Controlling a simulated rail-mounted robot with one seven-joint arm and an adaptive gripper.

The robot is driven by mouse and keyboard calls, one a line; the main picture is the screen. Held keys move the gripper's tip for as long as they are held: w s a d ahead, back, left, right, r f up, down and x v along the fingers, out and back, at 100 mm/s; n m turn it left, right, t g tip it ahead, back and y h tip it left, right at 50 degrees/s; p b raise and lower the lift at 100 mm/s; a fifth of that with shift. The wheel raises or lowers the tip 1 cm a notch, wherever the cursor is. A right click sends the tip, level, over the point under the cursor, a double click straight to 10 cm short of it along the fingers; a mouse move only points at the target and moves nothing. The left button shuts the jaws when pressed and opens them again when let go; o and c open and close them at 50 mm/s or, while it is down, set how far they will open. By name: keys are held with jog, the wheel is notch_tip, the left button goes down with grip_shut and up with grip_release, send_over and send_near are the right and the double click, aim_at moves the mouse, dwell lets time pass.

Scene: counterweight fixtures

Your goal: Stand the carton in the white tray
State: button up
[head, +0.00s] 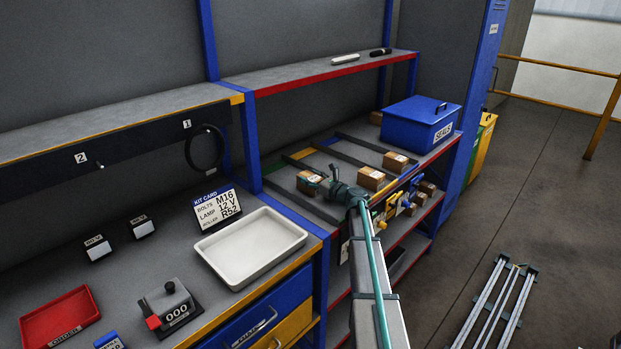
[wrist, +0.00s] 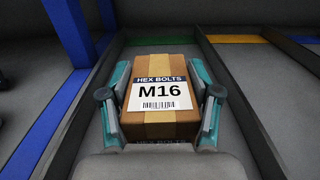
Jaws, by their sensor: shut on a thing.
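A brown carton (wrist: 158,116) with a white label reading HEX BOLTS M16 fills the middle of the wrist view. My gripper (wrist: 160,100) is shut on it, with one teal finger on each side. In the head view the carton (head: 308,182) shows at the left end of the shelf lanes, with my gripper (head: 325,181) at it. I cannot tell whether it touches the shelf. The white tray (head: 212,258) lies on the workbench to the left, and it looks empty.
A blue upright (head: 320,285) stands between the tray and the shelf. More cartons (head: 371,179) sit in the other lanes. A blue SEALS box (head: 420,122) is behind. A kit card (head: 218,207), a counter device (head: 168,305) and a red ORDER tray (head: 60,316) are on the bench.

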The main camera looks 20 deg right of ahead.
jog(key=shift+f, duration=0.15)
jog(key=o, duration=1.7)
jog(key=shift+c, duration=0.2)
jog(key=shift+r, duration=0.2)
jog(key=shift+b+v, duration=1.25)
jog(key=shift+v, duration=2.5)
